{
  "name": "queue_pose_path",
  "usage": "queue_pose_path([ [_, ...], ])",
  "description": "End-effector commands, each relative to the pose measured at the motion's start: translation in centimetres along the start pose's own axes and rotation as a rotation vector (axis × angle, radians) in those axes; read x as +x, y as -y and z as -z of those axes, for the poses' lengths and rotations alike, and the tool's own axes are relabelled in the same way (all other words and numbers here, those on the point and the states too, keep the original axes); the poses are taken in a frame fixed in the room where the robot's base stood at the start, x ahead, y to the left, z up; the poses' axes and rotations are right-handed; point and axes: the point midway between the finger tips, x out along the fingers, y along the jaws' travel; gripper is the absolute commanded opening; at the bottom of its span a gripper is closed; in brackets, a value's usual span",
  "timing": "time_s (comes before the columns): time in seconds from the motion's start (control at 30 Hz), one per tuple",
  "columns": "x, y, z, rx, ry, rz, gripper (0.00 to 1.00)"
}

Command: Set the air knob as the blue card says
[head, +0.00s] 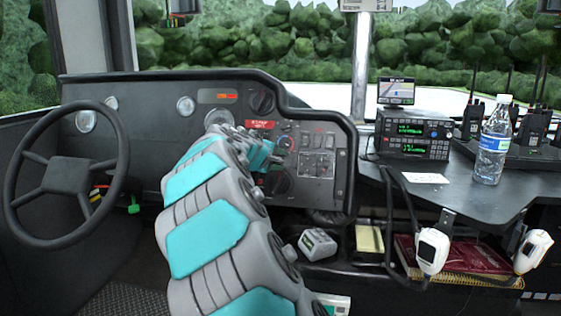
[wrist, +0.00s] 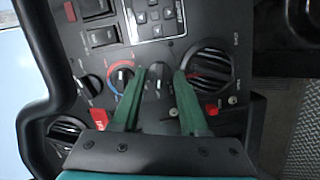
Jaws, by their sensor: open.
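The dash panel (wrist: 190,25) fills the wrist view. A small dark knob (wrist: 157,74) shows between the tips of my open gripper (wrist: 161,72). Whether the fingers touch it cannot be told. A knob with a red and blue ring (wrist: 121,78) sits just left of the left finger. Knob labels are too small to read, so I cannot tell which is the air knob. In the head view my gripper (head: 262,155) is at the panel, and my arm hides part of the dash. I cannot make out a blue card.
Round vents (wrist: 208,68) and rocker switches (wrist: 100,37) surround the knobs. A steering wheel (head: 66,187) stands at the left. At the right, a shelf (head: 475,195) holds a radio (head: 413,135), a water bottle (head: 494,140) and a white card (head: 425,178).

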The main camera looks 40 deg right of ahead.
Motion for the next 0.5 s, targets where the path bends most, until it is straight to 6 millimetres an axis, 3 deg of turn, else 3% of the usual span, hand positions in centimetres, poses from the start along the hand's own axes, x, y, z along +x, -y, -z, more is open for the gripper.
queue_pose_path([
  [0.3, -4.9, 0.0, 0.1, 0.0, -0.002, -0.001, 0.44],
  [0.5, -7.0, 0.0, 0.1, 0.0, -0.004, -0.002, 0.44],
])
